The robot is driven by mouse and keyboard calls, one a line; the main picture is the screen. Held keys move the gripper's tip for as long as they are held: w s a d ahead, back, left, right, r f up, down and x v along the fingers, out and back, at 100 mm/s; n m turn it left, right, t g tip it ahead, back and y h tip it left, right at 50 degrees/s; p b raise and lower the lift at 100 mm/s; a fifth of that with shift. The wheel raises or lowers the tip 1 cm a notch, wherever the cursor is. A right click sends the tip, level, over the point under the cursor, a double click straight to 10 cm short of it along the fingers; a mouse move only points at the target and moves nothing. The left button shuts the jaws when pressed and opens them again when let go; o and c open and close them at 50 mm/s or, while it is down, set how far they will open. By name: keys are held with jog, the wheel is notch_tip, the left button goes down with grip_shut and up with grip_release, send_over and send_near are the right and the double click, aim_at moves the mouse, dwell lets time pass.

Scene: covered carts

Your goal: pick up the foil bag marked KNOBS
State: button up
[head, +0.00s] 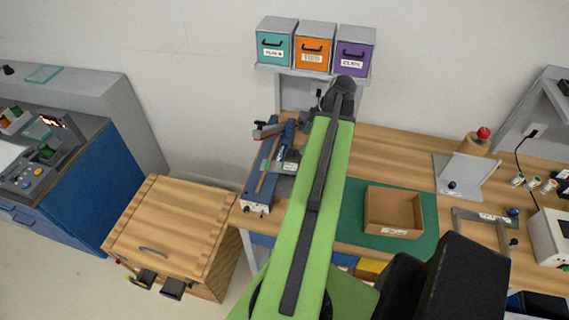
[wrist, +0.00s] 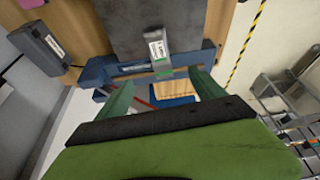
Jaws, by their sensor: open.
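I cannot make out a foil bag marked KNOBS in either view. My gripper (wrist: 160,80) is open, with two green fingers apart and nothing between them. In the wrist view it is over a blue tool (wrist: 205,58) with a silver part (wrist: 158,46) bearing a white label I cannot read. In the head view my arm reaches up the middle, and its dark end hides the fingers. A wooden cart (head: 175,222) with a closed top stands at lower left, with a handle (head: 152,250) on the lid. Its inside is hidden.
A workbench (head: 390,155) holds the blue tool (head: 265,180), a green mat (head: 350,215), an open cardboard box (head: 370,210) and a grey stand (head: 468,172). Teal, orange and purple bins (head: 313,48) sit on a shelf behind. A blue cabinet (head: 85,185) stands left.

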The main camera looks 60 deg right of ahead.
jog(key=b, duration=1.1)
send_over(288, 167)
jog(key=s+d, duration=0.1)
jog(key=s, duration=0.1)
notch_tip(288, 167, down, 11)
jog(key=shift+f, duration=0.1)
jog(key=shift+w+f, duration=0.2)
jog(key=shift+w, duration=0.05)
jog(key=b+x, duration=0.5)
jog(key=shift+s+d+f, duration=0.1)
jog(key=shift+s+d, duration=0.05)
jog(key=shift+s, duration=0.25)
jog(key=shift+w+f, duration=0.15)
jog(key=c, duration=1.5)
